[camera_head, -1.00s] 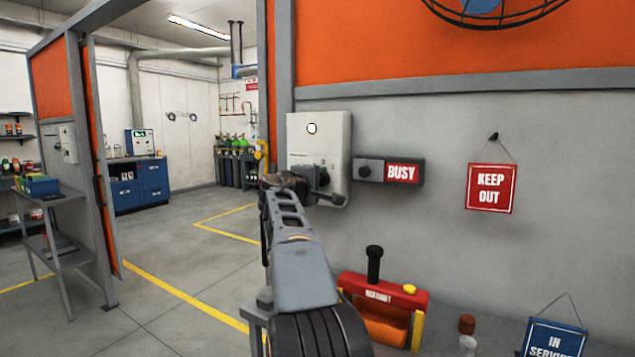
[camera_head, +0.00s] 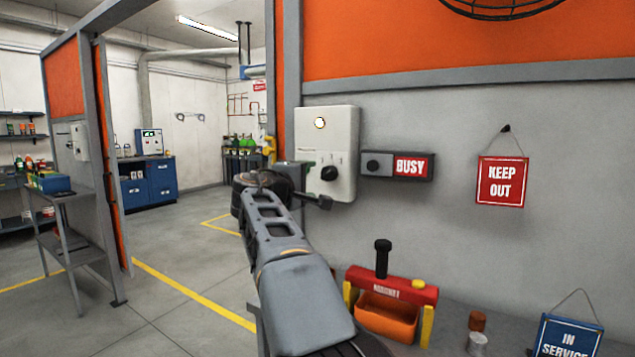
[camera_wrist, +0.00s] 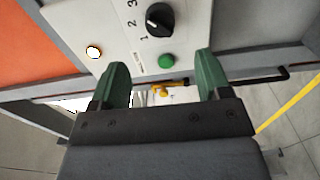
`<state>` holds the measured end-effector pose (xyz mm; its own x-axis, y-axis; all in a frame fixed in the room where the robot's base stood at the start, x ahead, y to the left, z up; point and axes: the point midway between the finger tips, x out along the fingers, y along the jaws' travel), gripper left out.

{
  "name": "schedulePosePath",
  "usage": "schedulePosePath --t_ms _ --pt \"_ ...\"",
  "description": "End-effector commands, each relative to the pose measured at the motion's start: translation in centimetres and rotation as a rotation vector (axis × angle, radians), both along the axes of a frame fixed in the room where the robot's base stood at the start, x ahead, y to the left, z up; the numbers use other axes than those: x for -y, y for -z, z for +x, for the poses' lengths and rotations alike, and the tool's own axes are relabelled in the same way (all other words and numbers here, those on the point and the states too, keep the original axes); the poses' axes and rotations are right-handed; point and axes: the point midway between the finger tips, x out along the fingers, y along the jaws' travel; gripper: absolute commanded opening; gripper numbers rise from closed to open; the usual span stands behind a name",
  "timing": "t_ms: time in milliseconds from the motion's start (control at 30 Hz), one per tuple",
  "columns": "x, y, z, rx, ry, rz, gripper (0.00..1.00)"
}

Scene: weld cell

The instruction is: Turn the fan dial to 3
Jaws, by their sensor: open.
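The fan dial is a black round knob (camera_head: 328,173) low on a white control box (camera_head: 343,118) on the grey wall. In the wrist view the dial (camera_wrist: 160,19) shows at the top, with the numerals 1, 2 and 3 beside it. A pale pointer mark faces the numeral side, but I cannot tell its exact setting. My gripper (camera_wrist: 161,67) is open and empty, its green fingers apart and short of the dial. In the head view my arm is left of and below the dial, and the fingers are mostly hidden.
The box has a lit round lamp (camera_head: 319,123) and a green button (camera_wrist: 166,61). A BUSY slider sign (camera_head: 398,166) is right of it, and a KEEP OUT sign (camera_head: 502,181) hangs farther right.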

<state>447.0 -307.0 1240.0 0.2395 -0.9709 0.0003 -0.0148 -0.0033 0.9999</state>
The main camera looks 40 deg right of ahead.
Motion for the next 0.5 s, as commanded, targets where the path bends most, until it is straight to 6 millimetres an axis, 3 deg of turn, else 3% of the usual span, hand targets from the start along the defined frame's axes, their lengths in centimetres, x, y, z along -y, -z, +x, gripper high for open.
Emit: schedulePosePath --t_ms 200,500 --pt "-3.1 0.0 -0.7 0.002 -0.003 0.000 0.70" --pt "-4.4 0.0 -1.1 0.001 -0.001 0.000 0.70"
